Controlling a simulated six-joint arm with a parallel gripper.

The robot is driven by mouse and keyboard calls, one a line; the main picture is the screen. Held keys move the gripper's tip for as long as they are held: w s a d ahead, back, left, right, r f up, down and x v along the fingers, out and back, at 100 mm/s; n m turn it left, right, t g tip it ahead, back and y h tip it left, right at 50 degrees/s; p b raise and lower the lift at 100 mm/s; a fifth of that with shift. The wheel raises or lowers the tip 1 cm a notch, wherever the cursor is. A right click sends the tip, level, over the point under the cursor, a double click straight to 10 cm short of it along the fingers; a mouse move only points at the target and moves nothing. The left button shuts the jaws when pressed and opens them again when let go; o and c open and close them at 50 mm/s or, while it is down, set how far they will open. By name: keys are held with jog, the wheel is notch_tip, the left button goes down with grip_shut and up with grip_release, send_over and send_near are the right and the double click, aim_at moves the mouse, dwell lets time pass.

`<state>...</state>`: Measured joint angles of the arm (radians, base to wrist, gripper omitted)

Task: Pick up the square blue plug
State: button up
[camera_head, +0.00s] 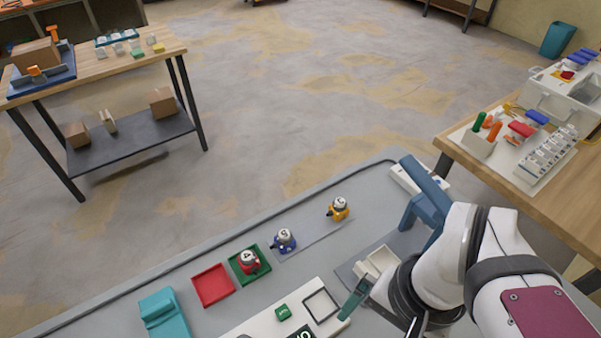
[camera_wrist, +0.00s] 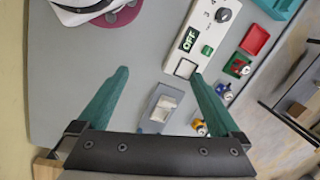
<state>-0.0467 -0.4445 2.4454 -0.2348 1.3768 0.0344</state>
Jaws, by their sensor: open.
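In the head view one teal finger shows, to the right of and nearer than the plug; the other is not clear.
A red plug (camera_head: 248,261) sits in a green tray beside an empty red tray (camera_head: 213,285). A yellow plug (camera_head: 338,208) stands on the strip's right end. A white panel (camera_wrist: 207,40) with a dial and OFF display and a white socket box (camera_wrist: 162,109) are near my gripper.

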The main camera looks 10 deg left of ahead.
jog(key=w+a+r+n, duration=0.1)
jog(key=w+a, duration=0.2)
jog(key=w, duration=0.4)
jog(key=n+h, duration=0.2)
jog(key=n, duration=0.1)
send_over(284, 234)
notch_tip(284, 234, down, 7)
notch_tip(284, 234, down, 15)
jog(key=shift+r, duration=0.1)
jog(key=c, duration=1.4)
jog(key=shift+r, duration=0.1)
